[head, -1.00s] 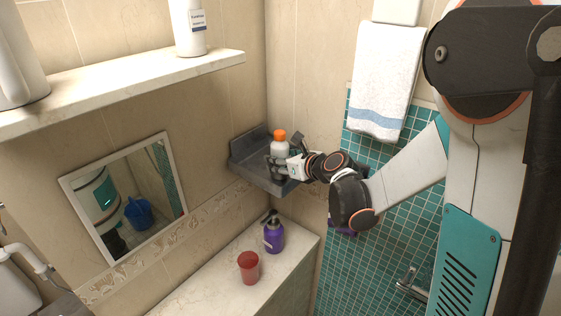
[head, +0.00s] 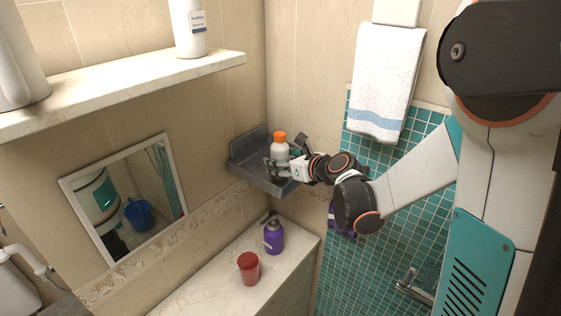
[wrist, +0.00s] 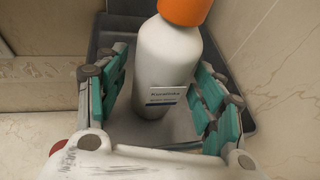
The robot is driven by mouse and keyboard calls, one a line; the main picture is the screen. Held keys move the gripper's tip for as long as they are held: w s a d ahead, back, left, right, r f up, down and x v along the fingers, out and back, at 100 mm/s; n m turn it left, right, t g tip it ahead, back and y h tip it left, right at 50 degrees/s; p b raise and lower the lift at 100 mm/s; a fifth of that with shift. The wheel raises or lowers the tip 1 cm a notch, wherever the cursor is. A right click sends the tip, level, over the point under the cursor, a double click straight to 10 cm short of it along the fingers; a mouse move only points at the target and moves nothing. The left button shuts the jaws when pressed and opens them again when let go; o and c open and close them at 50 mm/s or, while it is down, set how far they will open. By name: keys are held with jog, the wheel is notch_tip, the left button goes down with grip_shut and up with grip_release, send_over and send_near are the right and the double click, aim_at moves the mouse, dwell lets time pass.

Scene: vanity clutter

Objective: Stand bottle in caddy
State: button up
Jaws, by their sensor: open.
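A white bottle with an orange cap (head: 280,148) stands upright in the grey wall caddy (head: 243,148) in the corner. In the wrist view the bottle (wrist: 167,62) shows its label, and its base rests on the caddy's floor (wrist: 187,133). My gripper (head: 283,165) is at the caddy's right side, in front of the bottle. In the wrist view my gripper's teal-padded fingers (wrist: 163,97) are spread, one on each side of the bottle, with a gap visible on both sides.
A purple pump bottle (head: 273,236) and a red cup (head: 248,267) stand on the counter (head: 210,284) below. A marble shelf (head: 130,88) with a white bottle (head: 189,28) is at upper left. A towel (head: 386,82) hangs at the right.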

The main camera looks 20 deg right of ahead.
jog(key=v, duration=1.1)
jog(key=shift+w, duration=0.1)
jog(key=s+a+f+n+g+y+b, duration=0.1)
jog(key=s+a+f+n+b, duration=0.15)
jog(key=a+n, duration=0.4)
jog(key=s+a+f+n+g+b, duration=0.1)
jog(key=s+a+f+n+b, duration=0.15)
jog(key=a+n, duration=0.35)
jog(key=s+d+f+n+g+h+b, duration=0.1)
jog(key=s+d+f+n+h+b, duration=0.1)
jog(key=s+d+f+n+b, duration=0.2)
jog(key=s+d+f+n+g+h+b, duration=0.2)
jog(key=s+d+f+n+h+b, duration=0.1)
jog(key=s+f+n+b, duration=0.6)
jog(key=s+d+f+n, duration=0.1)
jog(key=s+n, duration=0.2)
jog(key=n, duration=0.2)
jog(key=shift+s+f+n+h, duration=0.25)
jog(key=shift+s+n+h, duration=0.05)
jog(key=shift+n, duration=0.05)
jog(key=shift+d, duration=0.1)
